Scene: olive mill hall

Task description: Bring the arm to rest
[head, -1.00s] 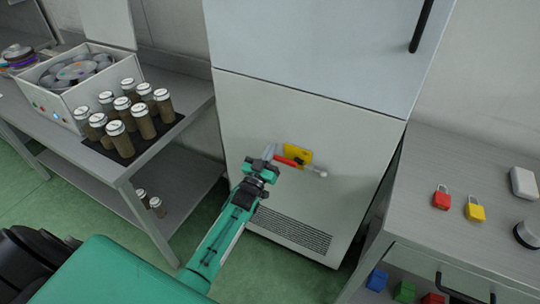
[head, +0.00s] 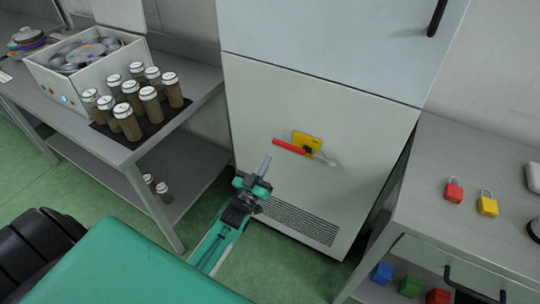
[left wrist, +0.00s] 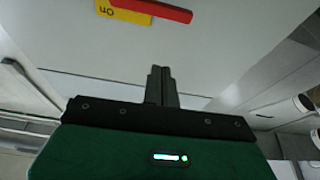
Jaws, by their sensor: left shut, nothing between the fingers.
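My left gripper (head: 264,166) is shut and empty in front of the lower panel of a pale cabinet (head: 370,140). Its fingers also show pressed together in the left wrist view (left wrist: 161,86). A red lever handle (head: 289,147) on a yellow plate (head: 307,140) sits on the cabinet, above and to the right of the fingertips. In the left wrist view the red handle (left wrist: 165,10) and yellow plate (left wrist: 122,10) are at the top edge, apart from the fingers. My right gripper is in neither view.
A metal bench (head: 190,92) at left holds several capped jars (head: 127,122) on a dark mat and a white box (head: 70,85). A bench (head: 430,190) at right bears a red padlock (head: 453,190) and a yellow padlock (head: 487,204). Green floor (head: 205,215) shows between.

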